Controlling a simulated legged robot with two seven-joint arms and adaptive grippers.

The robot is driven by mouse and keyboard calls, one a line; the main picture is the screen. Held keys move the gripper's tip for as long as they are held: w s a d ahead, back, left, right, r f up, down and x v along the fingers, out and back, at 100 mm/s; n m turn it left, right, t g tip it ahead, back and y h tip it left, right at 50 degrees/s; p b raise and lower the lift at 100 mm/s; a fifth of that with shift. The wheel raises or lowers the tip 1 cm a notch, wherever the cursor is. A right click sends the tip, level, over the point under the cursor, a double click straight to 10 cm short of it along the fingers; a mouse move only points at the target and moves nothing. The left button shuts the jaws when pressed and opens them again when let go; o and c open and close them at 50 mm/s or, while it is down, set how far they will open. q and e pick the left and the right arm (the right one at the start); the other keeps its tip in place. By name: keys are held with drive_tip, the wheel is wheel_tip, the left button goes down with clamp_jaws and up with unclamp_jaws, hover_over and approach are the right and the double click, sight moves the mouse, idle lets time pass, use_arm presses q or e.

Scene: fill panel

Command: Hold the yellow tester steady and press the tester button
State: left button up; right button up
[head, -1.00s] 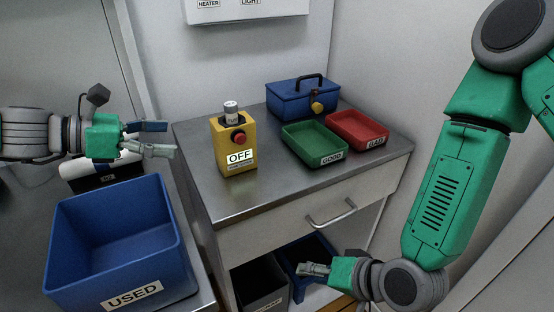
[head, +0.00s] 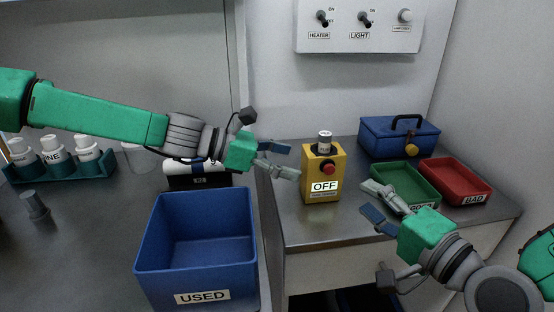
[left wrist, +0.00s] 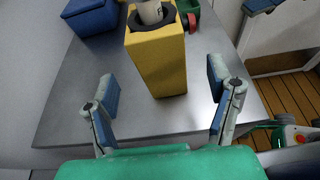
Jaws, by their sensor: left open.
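The yellow tester (head: 322,172) stands upright on the metal cabinet top, with a grey-white cylinder (head: 325,141) in its top. Its red button (head: 328,168) is on the front, above a sign reading OFF (head: 324,186). My left gripper (head: 286,160) is open just left of the tester, apart from it. In the left wrist view, the tester (left wrist: 158,60) lies ahead, between and beyond the open fingers (left wrist: 165,95). My right gripper (head: 373,204) is open and empty, to the right of and nearer than the tester, over the cabinet's front edge.
A green GOOD tray (head: 402,174), a red BAD tray (head: 458,180) and a blue toolbox (head: 385,136) stand right of the tester. A blue USED bin (head: 200,282) is at front left. A switch panel (head: 345,44) hangs on the wall. The cabinet top before the tester is clear.

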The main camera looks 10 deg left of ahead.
sight(304, 165)
use_arm(q)
drive_tip(key=x, duration=0.6)
drive_tip(key=shift+d+f, duration=0.15)
drive_tip(key=shift+w+d+f, duration=0.25)
drive_tip(key=shift+w+d, duration=0.05)
drive_tip(key=shift+d, duration=0.3)
use_arm(e)
drive_tip(key=shift+a, duration=0.3)
use_arm(q)
drive_tip(key=shift+d, duration=0.2)
use_arm(e)
drive_tip(key=shift+d, duration=0.2)
use_arm(q)
drive_tip(key=shift+d, duration=0.1)
drive_tip(key=c, duration=1.3)
use_arm(e)
drive_tip(key=shift+d, duration=0.1)
use_arm(q)
drive_tip(key=shift+c, duration=0.4)
use_arm(e)
clamp_jaws()
use_arm(q)
drive_tip(key=shift+f, duration=0.1)
use_arm(e)
drive_tip(key=shift+a, duration=0.2)
